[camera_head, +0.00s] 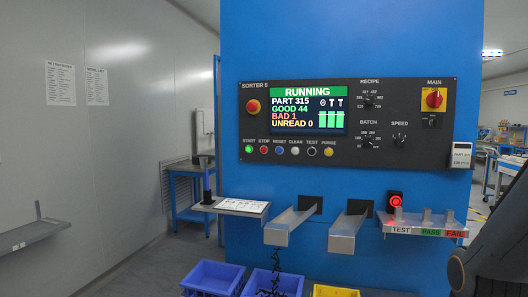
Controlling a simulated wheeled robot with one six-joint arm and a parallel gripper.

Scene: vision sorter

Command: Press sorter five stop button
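The blue sorter (340,35) carries a black control panel (420,125) labelled SORTER 5. The red stop button (264,150) is second from the left in the row under the screen, with its STOP label above it. The lit green start button (249,149) is to its left and the blue reset button (280,151) to its right. The screen (307,108) reads RUNNING, with good 44 and bad 1. A dark part of my arm shows at the lower right edge. My gripper is not in view.
Two metal chutes (290,222) and a small shelf (240,206) stick out below the panel. A test tray (425,231) stands right. Blue bins (212,277) and a yellow bin (335,291) are below.

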